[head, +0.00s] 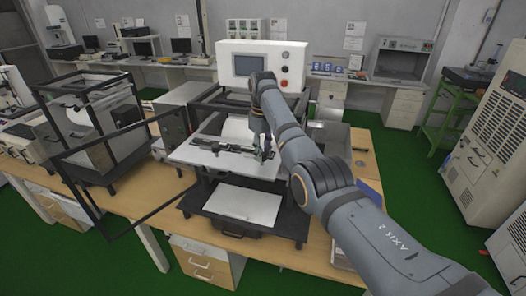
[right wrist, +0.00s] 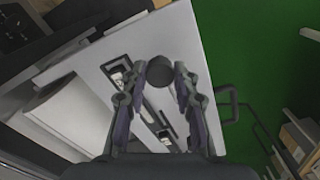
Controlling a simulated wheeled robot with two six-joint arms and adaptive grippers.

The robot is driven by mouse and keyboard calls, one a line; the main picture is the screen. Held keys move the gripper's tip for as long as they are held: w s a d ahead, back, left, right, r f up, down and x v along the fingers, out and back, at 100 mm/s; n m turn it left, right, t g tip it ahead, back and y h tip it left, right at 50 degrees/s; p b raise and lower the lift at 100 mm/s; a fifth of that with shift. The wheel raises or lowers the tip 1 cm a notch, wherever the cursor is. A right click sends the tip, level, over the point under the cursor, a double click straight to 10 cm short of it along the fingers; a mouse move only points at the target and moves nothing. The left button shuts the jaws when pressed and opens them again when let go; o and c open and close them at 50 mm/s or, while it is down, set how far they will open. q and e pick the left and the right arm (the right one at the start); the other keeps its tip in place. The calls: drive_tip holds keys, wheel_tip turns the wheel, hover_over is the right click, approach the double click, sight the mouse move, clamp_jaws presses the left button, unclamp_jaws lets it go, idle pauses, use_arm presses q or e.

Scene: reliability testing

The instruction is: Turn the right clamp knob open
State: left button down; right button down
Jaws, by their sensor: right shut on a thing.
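The right clamp knob (right wrist: 160,73) is a dark round knob on the light plate, seen in the right wrist view. My right gripper (right wrist: 161,78) is shut on it, with one finger on each side. In the head view my right gripper (head: 263,150) reaches down to the right end of the dark clamp bar (head: 213,144) on the light plate (head: 205,158), and the knob is hidden there. The knob's turn angle cannot be told. My left gripper is not in view.
A white control box (head: 262,58) with a screen and red button stands behind the plate. A black open frame (head: 125,165) stands to the left on the wooden table (head: 150,208). A metal bin (head: 330,137) is close on the right of my arm.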

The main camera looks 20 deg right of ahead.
drive_tip(key=c, duration=1)
unclamp_jaws()
drive_tip(key=shift+a, duration=0.1)
wheel_tip(320, 180, up, 8)
drive_tip(key=shift+s+f, duration=0.1)
drive_tip(key=shift+f, duration=0.1)
